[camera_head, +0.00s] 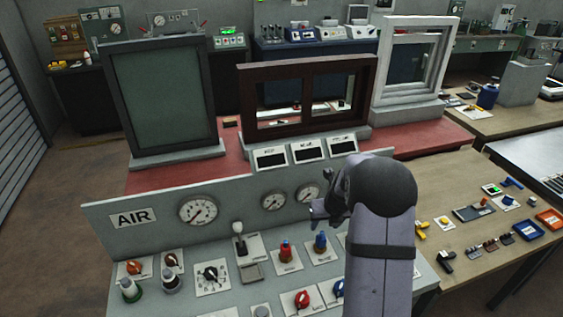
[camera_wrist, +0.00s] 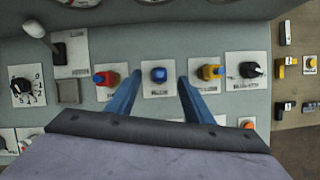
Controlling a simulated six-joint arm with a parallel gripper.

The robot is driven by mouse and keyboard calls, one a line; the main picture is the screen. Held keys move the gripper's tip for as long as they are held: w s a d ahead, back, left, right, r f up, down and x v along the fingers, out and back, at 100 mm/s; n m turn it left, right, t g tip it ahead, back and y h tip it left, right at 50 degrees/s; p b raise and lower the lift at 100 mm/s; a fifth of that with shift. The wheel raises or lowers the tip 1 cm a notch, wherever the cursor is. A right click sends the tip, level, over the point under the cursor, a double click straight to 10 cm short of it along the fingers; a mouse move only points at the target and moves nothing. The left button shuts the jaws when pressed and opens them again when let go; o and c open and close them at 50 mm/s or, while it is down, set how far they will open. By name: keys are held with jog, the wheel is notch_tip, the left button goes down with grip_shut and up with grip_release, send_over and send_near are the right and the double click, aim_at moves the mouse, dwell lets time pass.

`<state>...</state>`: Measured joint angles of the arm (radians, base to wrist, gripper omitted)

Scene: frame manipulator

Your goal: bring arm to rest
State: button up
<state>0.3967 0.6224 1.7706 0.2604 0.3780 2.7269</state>
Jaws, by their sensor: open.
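My gripper (camera_head: 318,212) is above the grey control panel (camera_head: 150,248), at its right part. Its dark arm link covers some of the panel's right end in the head view. In the wrist view my gripper (camera_wrist: 159,82) has two blue fingers spread apart, with nothing between them. Below and between the fingers is a blue knob (camera_wrist: 159,74) on a white plate. A red knob (camera_wrist: 105,78) is left of the left finger, and a yellow knob (camera_wrist: 211,72) is close to the right finger. I cannot tell whether that finger touches it.
A lever (camera_head: 240,238), gauges (camera_head: 198,209) and several knobs stand on the panel. Behind are a dark framed board (camera_head: 170,95), a brown window frame (camera_head: 308,95) and a white window frame (camera_head: 418,60). A wooden table (camera_head: 450,200) with small parts is at right.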

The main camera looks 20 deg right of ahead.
jog(key=s+a+f+n+g+y, duration=0.1)
jog(key=s+a+f+n+g, duration=0.25)
jog(key=s+n, duration=0.85)
jog(key=s+a+f+n+g+y, duration=0.15)
jog(key=s+a+n, duration=0.4)
jog(key=n, duration=1.15)
jog(key=s+a+r+n+g+h+b, duration=0.1)
jog(key=s+a+n+b, duration=0.1)
jog(key=s+a+n, duration=0.3)
jog(key=s+r+n+g+h+b, duration=0.1)
jog(key=s+r+n, duration=0.1)
jog(key=s, duration=0.6)
jog(key=w+a+b, duration=0.1)
jog(key=w+a+r+n+t, duration=0.1)
jog(key=w+a+n+t+b, duration=0.1)
jog(key=a, duration=0.1)
jog(key=shift+a+r+b, duration=0.1)
jog(key=shift+r+b, duration=0.15)
jog(key=shift+b, duration=0.1)
